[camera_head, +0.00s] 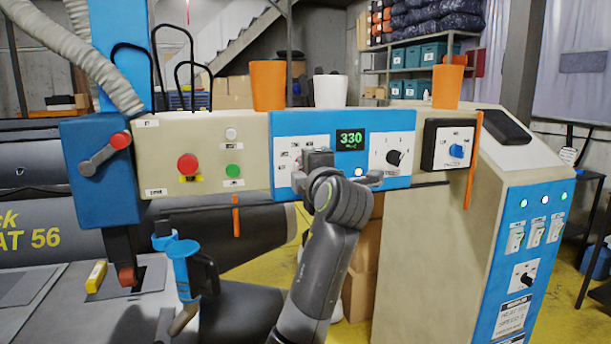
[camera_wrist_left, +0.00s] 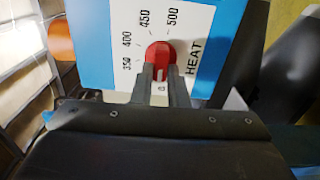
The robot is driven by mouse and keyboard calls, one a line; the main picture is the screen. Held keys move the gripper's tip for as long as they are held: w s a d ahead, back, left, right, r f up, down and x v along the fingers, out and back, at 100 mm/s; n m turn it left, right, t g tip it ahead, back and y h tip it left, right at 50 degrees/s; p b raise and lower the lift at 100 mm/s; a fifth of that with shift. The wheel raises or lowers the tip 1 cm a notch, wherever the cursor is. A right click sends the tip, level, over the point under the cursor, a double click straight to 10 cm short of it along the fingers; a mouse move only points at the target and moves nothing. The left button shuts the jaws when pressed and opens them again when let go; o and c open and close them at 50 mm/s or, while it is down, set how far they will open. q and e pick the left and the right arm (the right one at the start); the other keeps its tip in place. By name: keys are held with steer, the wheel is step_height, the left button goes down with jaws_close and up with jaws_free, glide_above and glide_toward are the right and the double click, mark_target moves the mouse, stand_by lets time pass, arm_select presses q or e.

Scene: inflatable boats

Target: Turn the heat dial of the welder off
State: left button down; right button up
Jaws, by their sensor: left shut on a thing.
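The welder's control panel (camera_head: 400,172) is a blue and cream box with a green display (camera_head: 351,139) reading 330. In the left wrist view the red heat dial (camera_wrist_left: 158,54) sits on a white plate marked HEAT, with 350 to 500 around it. The dial's white line points down the picture, toward a mark like 0 between the fingertips. My left gripper (camera_wrist_left: 162,82) is shut on the dial, one finger on each side. In the head view my left gripper (camera_head: 318,160) is against the panel and hides the dial. My right gripper is not in view.
A red button (camera_head: 188,164) and a green button (camera_head: 233,171) are left of my gripper. A black knob (camera_head: 394,158) and a blue knob (camera_head: 456,151) are to the right. Orange cups (camera_head: 268,85) and a white cup (camera_head: 330,91) stand along the panel's top.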

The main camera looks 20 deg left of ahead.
arm_select(q)
steer(key=shift+f+n, duration=0.1)
steer(key=shift+n, duration=0.5)
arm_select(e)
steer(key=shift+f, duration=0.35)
arm_select(q)
steer(key=shift+n+b, duration=0.3)
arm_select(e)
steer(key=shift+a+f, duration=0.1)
arm_select(q)
steer(key=c, duration=1.4)
jaws_free()
steer(key=shift+w, duration=0.1)
steer(key=shift+c, duration=0.2)
steer(key=b+v, duration=1)
steer(key=v, duration=0.7)
steer(key=shift+d, duration=0.2)
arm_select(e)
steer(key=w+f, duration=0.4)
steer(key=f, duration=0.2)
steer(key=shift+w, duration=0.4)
